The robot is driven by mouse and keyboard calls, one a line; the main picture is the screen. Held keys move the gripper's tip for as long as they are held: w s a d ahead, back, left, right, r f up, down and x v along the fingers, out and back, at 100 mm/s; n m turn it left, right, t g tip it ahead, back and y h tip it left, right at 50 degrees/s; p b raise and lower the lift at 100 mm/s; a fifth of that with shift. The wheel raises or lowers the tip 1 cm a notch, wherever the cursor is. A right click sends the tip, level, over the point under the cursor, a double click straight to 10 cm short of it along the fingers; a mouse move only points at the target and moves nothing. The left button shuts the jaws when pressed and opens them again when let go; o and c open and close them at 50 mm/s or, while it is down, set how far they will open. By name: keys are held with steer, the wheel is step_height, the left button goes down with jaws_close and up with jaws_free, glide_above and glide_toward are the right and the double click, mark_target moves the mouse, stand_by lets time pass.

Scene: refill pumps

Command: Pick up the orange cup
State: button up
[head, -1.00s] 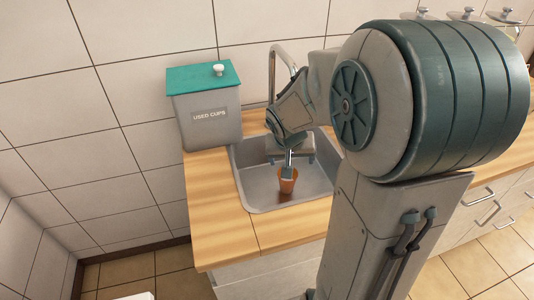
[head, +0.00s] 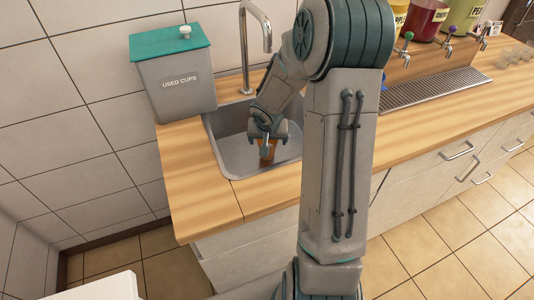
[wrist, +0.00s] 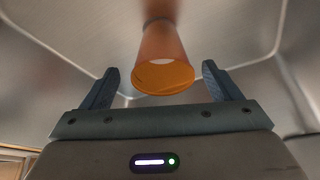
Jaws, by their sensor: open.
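The orange cup (head: 266,150) is in the steel sink (head: 228,148), partly hidden behind my gripper in the head view. In the wrist view the orange cup (wrist: 164,72) shows with its wide end toward the camera, a little beyond the fingertips and roughly centred between them. My gripper (head: 267,142) is at the cup in the head view. In the wrist view my gripper (wrist: 160,80) has its two fingers spread apart, with a gap visible on each side of the cup.
A grey bin marked USED CUPS (head: 178,85) with a teal lid stands left of the sink. A curved tap (head: 244,50) rises behind the sink. Drink dispensers (head: 428,18) and a drip grille (head: 435,90) are at the right. The wooden counter (head: 205,190) is clear in front.

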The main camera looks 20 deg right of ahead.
steer(key=b+x, duration=0.1)
steer(key=x, duration=0.4)
steer(key=shift+s+a+f, duration=0.1)
steer(key=shift+a, duration=0.1)
steer(key=c, duration=1.2)
steer(key=shift+o, duration=0.2)
